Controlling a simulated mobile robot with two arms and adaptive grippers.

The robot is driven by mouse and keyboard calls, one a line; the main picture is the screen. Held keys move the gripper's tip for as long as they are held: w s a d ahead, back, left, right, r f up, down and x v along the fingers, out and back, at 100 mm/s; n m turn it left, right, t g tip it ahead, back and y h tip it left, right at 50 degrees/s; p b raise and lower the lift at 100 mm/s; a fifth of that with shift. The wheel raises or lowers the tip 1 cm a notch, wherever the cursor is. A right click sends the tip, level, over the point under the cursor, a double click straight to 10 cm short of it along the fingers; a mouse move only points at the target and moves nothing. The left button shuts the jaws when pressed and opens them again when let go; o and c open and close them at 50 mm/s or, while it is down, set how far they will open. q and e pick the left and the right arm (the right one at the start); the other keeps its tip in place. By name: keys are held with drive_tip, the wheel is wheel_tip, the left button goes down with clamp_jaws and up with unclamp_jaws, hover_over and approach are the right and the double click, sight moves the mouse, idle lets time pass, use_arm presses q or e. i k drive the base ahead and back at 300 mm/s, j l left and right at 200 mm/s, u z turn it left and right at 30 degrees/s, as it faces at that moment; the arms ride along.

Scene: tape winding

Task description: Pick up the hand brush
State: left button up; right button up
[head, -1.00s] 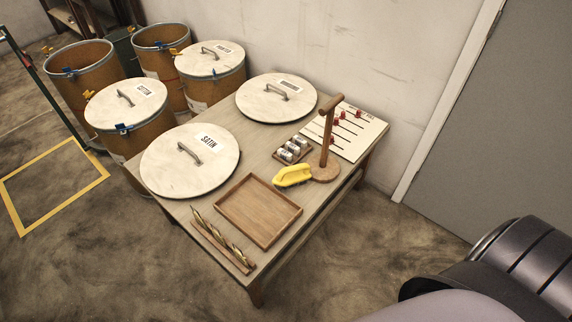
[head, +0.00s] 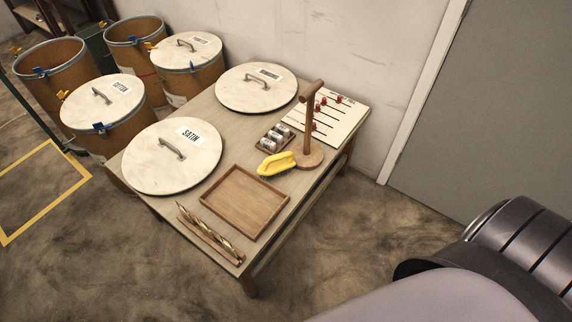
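The yellow hand brush (head: 276,164) lies on the wooden table (head: 262,246), just left of the round base of a wooden stand (head: 309,150). I cannot tell whether the brush touches the stand's base. Neither of my grippers shows in the head view. Nothing holds the brush.
An empty wooden tray (head: 232,201), a rack with twisted brass pieces (head: 208,234), a small tray of labelled spools (head: 275,138), a pegged board (head: 327,115) and lids marked SATIN (head: 150,170) and another (head: 235,95) share the table. Drums (head: 110,137) stand behind left. Floor is open in front.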

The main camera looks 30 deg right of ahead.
sight(272, 166)
drive_tip(key=i+j+z, duration=0.15)
drive_tip(key=j+z, duration=0.15)
drive_tip(key=z, duration=0.15)
drive_tip(key=j+z, duration=0.45)
drive_tip(key=i+l, duration=0.05)
drive_tip(key=l, duration=0.05)
